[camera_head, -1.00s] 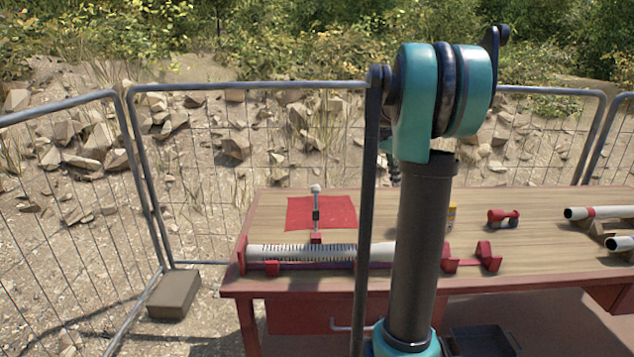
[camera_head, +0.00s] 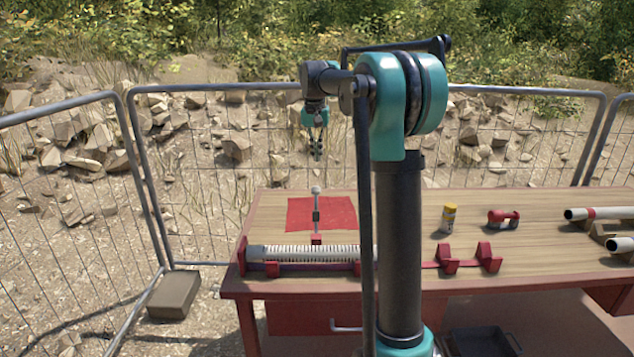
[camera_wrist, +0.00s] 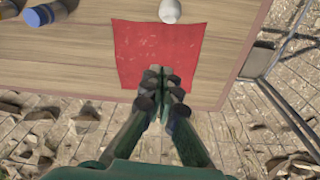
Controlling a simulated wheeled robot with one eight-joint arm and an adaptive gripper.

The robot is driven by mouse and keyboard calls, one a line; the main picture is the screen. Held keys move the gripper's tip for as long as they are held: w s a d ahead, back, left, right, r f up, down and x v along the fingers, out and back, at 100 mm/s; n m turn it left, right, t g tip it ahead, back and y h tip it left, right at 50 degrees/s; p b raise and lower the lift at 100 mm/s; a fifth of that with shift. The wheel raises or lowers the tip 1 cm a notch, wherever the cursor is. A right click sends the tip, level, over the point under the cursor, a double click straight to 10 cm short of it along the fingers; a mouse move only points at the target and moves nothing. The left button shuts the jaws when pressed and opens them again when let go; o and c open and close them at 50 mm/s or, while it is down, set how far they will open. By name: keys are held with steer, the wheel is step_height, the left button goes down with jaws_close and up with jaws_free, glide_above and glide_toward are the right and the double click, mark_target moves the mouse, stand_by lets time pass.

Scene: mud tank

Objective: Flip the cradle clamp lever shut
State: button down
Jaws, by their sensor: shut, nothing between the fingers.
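The cradle clamp lever (camera_head: 316,215) stands upright from a red base at the back of the cradle, with a pale round knob on top. The knob (camera_wrist: 170,10) also shows at the top of the wrist view. A ribbed pale tube (camera_head: 300,253) lies along the red cradle (camera_head: 272,269), its right part hidden behind my arm. My gripper (camera_head: 317,155) hangs pointing down above and behind the lever, apart from it. In the wrist view my gripper (camera_wrist: 160,72) has its fingers together and empty, over the table's edge by the red cloth.
A red cloth (camera_head: 340,210) lies flat behind the lever. Mesh fencing (camera_head: 240,150) stands behind the table.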

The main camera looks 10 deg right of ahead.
steer(key=shift+f, duration=0.15)
step_height(320, 180, down, 10)
steer(key=w, duration=0.1)
steer(key=shift+s+a+r, duration=0.1)
steer(key=shift+s+r, duration=0.1)
steer(key=shift+s, duration=0.45)
steer(key=shift+s+a+r, duration=0.1)
steer(key=shift+s+r, duration=0.1)
steer(key=shift+s, duration=0.4)
steer(key=shift+s+a+r, duration=0.1)
steer(key=shift+s+r, duration=0.1)
steer(key=shift+s, duration=0.45)
